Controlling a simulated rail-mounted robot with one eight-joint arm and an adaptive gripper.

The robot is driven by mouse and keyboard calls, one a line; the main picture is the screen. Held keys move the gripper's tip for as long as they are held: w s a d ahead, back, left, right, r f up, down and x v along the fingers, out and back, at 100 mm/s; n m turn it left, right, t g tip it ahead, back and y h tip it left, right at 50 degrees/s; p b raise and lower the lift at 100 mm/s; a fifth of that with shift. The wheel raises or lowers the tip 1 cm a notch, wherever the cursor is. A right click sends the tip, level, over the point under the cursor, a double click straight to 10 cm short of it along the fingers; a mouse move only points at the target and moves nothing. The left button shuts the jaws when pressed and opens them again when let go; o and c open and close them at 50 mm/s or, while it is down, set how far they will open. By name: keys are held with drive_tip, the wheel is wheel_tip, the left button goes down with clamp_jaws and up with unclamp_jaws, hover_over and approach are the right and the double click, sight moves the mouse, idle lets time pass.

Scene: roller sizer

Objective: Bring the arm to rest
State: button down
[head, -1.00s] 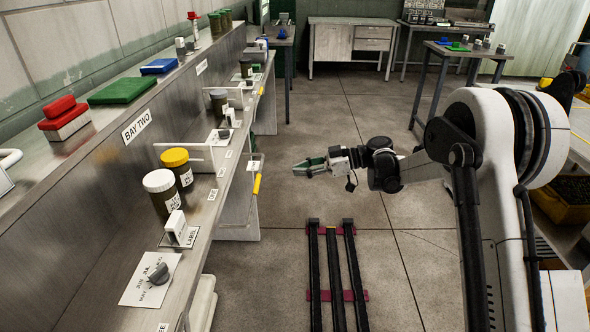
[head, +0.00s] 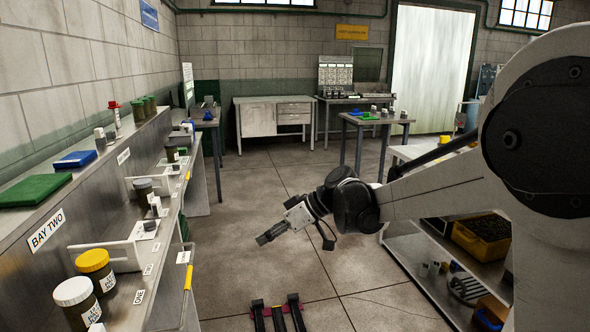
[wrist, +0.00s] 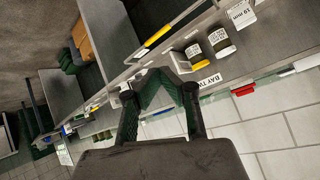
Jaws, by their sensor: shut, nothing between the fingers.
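My gripper (head: 270,235) is in the middle of the head view, at the end of my arm. It is shut and empty, held in the air over the floor to the right of the bay bench. Its fingers point left and slightly down. In the wrist view the dark green fingers (wrist: 155,90) reach toward the bench, apart from anything on it. The fingers touch no object in either view.
The bay bench (head: 120,250) runs along the left, carrying a yellow-lidded jar (head: 97,267) and a white-lidded jar (head: 77,300). Black rails (head: 278,312) lie on the floor below. A shelf with a yellow bin (head: 483,236) stands at right. The middle floor is clear.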

drive_tip(key=s+d+r+m+t+h+p, duration=0.1)
drive_tip(key=s+d+m+t+h, duration=0.5)
drive_tip(key=s+d, duration=2.1)
drive_tip(key=s+m+h+p, duration=0.1)
drive_tip(key=s+m+h, duration=0.1)
drive_tip(key=m+h, duration=0.2)
drive_tip(key=shift+d+r+m, duration=0.25)
drive_tip(key=shift+m, duration=1.35)
